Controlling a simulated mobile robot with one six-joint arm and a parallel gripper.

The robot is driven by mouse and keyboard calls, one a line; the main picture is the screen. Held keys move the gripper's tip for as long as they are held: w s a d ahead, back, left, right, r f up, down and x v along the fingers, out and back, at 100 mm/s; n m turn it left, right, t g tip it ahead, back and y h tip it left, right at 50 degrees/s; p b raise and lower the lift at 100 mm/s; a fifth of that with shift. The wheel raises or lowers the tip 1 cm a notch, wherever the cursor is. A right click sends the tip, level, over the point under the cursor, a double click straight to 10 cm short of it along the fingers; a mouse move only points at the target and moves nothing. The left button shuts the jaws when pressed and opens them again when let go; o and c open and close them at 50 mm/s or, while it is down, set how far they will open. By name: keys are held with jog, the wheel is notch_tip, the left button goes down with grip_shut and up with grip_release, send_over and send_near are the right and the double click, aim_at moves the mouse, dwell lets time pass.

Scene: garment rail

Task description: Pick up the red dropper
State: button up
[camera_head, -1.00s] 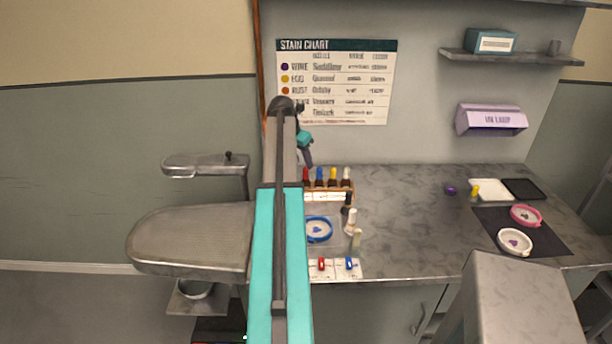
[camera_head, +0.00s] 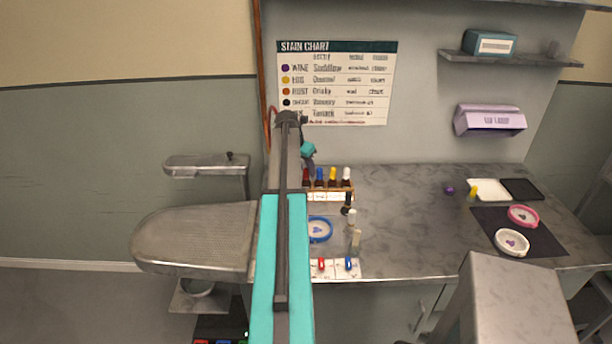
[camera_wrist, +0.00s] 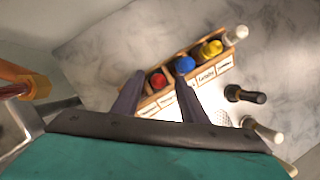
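My gripper (camera_wrist: 161,84) is open, with one dark finger on each side of the cap in the picture. I cannot tell whether the fingertips are level with the cap or still above it. In the head view my arm hides part of the rack's left side.
Blue (camera_head: 319,177), yellow (camera_head: 333,177) and white (camera_head: 346,177) droppers stand beside the red one. Loose bottles (camera_head: 352,218) and a blue ring dish (camera_head: 319,229) are in front. The counter's middle is clear. A stain chart (camera_head: 336,82) hangs behind.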

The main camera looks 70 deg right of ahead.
jog(key=shift+c, duration=0.4)
grip_shut()
jog(key=shift+r, duration=0.1)
notch_tip(320, 180, up, 10)
jog(key=b, duration=0.3)
dwell(0.5)
dwell(0.5)
